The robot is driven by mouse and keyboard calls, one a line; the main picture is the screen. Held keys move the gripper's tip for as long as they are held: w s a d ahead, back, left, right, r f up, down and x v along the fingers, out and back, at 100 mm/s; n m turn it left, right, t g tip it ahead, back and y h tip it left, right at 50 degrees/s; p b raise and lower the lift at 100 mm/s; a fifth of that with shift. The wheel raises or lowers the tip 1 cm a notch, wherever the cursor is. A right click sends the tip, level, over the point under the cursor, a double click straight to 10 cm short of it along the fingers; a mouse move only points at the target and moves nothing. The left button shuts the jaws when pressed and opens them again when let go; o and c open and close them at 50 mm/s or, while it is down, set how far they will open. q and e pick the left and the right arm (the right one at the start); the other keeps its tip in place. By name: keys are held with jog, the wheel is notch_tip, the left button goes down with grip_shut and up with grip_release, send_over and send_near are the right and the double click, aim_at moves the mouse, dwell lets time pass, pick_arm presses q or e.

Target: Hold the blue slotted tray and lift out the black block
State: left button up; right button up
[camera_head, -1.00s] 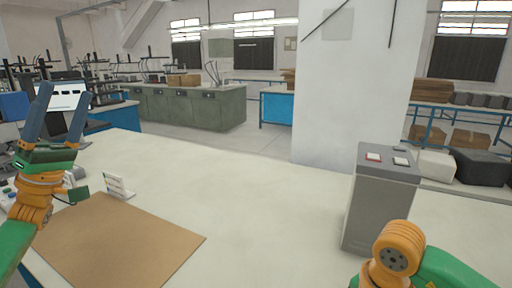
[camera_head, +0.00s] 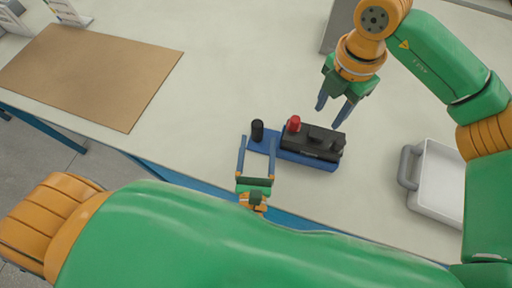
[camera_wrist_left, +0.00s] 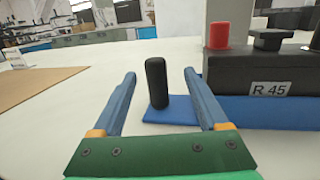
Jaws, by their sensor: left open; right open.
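The blue slotted tray (camera_head: 326,167) lies near the table's front edge; it also shows in the left wrist view (camera_wrist_left: 270,114). The black block (camera_head: 312,145) sits on it, with a red cap, dark raised parts and an "R 45" label (camera_wrist_left: 269,89) facing the left wrist view. An upright black peg (camera_head: 257,131) stands at the tray's left end. My left gripper (camera_head: 257,139) is open, its fingers pointing at the peg from either side; whether they touch it is unclear. My right gripper (camera_head: 330,114) is open and empty, above and behind the block.
A white bin (camera_head: 440,182) with a grey handle stands to the right of the tray. A brown mat (camera_head: 90,75) lies at the left. A grey box (camera_head: 335,38) stands behind my right arm. The table between mat and tray is clear.

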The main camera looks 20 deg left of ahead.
aim_at(257, 135)
pick_arm(q)
jog(key=shift+s+a+f+g, duration=0.1)
jog(key=shift+a+f+g, duration=0.1)
jog(key=shift+f, duration=0.25)
jog(key=shift+a+f+g, duration=0.15)
jog(key=shift+f+g, duration=0.05)
jog(key=shift+f, duration=0.25)
jog(key=x, duration=0.6)
jog(key=shift+f, duration=0.1)
grip_shut()
dwell(0.8)
